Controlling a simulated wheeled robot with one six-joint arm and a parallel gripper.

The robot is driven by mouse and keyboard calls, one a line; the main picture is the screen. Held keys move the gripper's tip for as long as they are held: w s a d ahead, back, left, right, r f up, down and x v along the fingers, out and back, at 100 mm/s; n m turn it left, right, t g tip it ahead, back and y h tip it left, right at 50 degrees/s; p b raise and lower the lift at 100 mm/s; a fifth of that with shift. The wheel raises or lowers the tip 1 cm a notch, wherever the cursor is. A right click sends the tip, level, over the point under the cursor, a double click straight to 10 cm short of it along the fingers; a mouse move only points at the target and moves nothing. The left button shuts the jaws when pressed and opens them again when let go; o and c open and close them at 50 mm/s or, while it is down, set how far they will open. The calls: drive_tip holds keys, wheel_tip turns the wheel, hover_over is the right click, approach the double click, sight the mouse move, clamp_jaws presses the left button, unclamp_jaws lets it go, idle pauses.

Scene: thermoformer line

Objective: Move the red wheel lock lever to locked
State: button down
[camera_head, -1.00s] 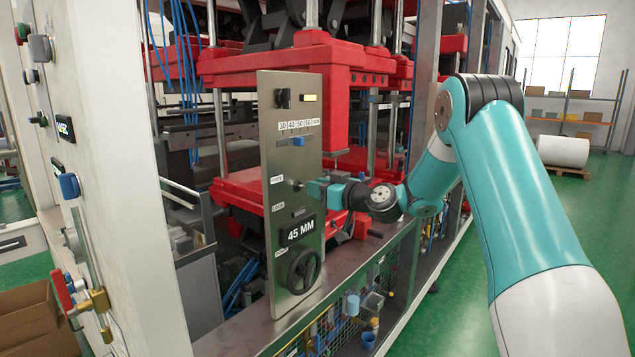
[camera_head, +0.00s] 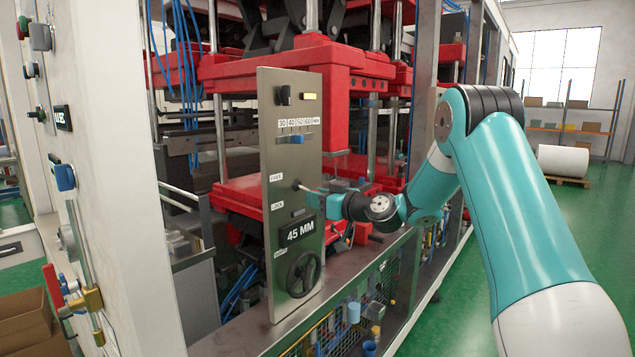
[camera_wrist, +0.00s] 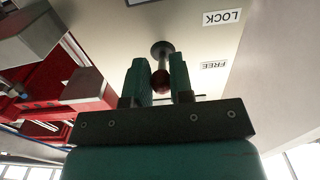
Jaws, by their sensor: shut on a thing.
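The wheel lock lever (camera_head: 299,185) stands out from the metal control panel (camera_head: 263,130), close to the FREE label (camera_head: 283,178) and above the LOCK label (camera_head: 278,207). In the wrist view its round base and short stem show, with a dark red knob (camera_wrist: 160,82) at the end. My gripper (camera_head: 322,191) is at the panel's right side. In the wrist view my gripper (camera_wrist: 160,80) has a finger on each side of the knob and is shut on it. The panel's 45 MM display sits below.
A black handwheel (camera_head: 303,273) is low on the panel, and a slider with a blue knob (camera_head: 298,139) is above the lever. Red press platens (camera_head: 270,70) stand behind the panel. A white cabinet column (camera_head: 115,150) is at left.

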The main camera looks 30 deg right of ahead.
drive_tip(key=shift+f, duration=0.2)
drive_tip(key=shift+w+a+f+b, duration=0.1)
drive_tip(key=shift+w+f+b, duration=0.25)
drive_tip(key=shift+f+b, duration=0.6)
drive_tip(key=c, duration=0.9)
unclamp_jaws()
drive_tip(key=shift+w+a+r, duration=0.1)
drive_tip(key=shift+w, duration=0.05)
drive_tip(key=b+v, duration=0.6)
drive_tip(key=v, duration=0.1)
drive_tip(key=shift+r, duration=0.1)
